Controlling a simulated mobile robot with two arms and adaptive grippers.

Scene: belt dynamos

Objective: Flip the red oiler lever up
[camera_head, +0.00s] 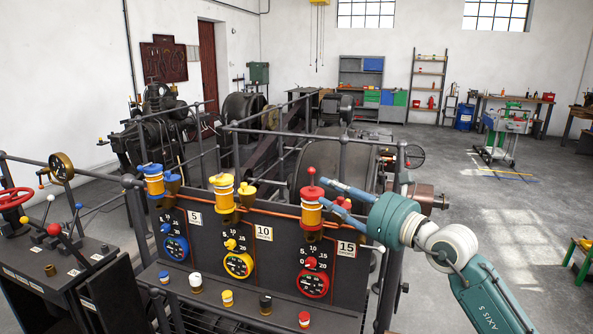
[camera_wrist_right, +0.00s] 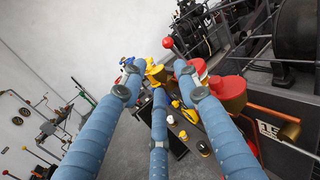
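The red oiler (camera_head: 311,214), with a red cap and a yellow-and-orange body, stands on the right end of the dark panel. A short stem with a red ball (camera_head: 311,172) rises upright from its cap. The red ball (camera_wrist_right: 168,43) also shows in the right wrist view, just beyond the fingertips. My right gripper (camera_head: 331,196) comes in from the right, with its blue fingers just right of the red oiler. In the wrist view the three fingers of the right gripper (camera_wrist_right: 158,76) are spread with nothing between them. Contact with the lever cannot be told. My left gripper is out of view.
A yellow oiler (camera_head: 223,196) and a blue oiler (camera_head: 153,182) stand left along the panel. Below are a blue dial (camera_head: 175,248), a yellow dial (camera_head: 238,265) and a red dial (camera_head: 314,284). Metal railings rise behind. Floor at the right is mostly open.

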